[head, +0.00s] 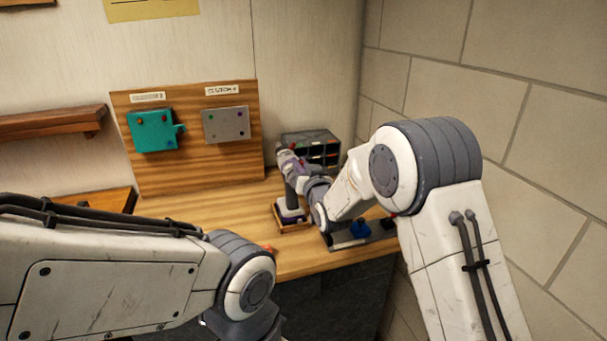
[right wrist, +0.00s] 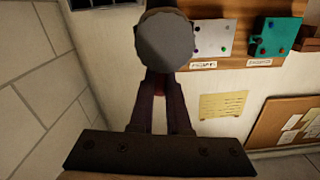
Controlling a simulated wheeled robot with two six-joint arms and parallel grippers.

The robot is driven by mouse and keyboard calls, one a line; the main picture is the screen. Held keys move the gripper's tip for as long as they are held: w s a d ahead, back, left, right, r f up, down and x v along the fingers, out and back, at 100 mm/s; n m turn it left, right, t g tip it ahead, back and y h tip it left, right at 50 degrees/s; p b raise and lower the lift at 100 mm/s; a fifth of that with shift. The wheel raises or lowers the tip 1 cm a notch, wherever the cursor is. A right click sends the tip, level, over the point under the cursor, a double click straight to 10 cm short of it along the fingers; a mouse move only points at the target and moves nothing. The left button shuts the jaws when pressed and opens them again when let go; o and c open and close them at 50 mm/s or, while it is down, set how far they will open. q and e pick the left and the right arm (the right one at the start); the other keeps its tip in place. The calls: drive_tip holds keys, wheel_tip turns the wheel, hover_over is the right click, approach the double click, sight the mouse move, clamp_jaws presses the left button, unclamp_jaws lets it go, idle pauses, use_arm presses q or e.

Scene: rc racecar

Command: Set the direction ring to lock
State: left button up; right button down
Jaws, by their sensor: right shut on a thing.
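An upright dark grey tool (head: 290,193) stands in a holder with a purple part and a wooden rim (head: 293,222) on the workbench. My right gripper (head: 296,160) is at the top of this tool. In the right wrist view its two dark fingers (right wrist: 163,88) are closed on the tool, just below a round grey end face (right wrist: 163,48). A small red part shows between the fingers. The direction ring cannot be told apart from the rest of the tool, and its setting is not readable. My left arm crosses the lower left, with its gripper out of view.
A wooden board (head: 185,178) at the back carries a teal box (head: 152,131) and a grey plate (head: 226,125). A drawer cabinet (head: 312,139) stands behind my right arm. A blue item (head: 360,229) is on a dark tray at the right. The bench's left middle is clear.

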drive_tip(key=shift+s+a+n+b, duration=0.1)
drive_tip(key=shift+a+n+b, duration=0.25)
drive_tip(key=shift+n+b, duration=0.45)
drive_tip(key=c, duration=0.9)
unclamp_jaws()
drive_tip(key=b+v, duration=0.3)
drive_tip(key=v, duration=0.7)
drive_tip(key=shift+s+d+r, duration=0.1)
drive_tip(key=shift+s, duration=0.15)
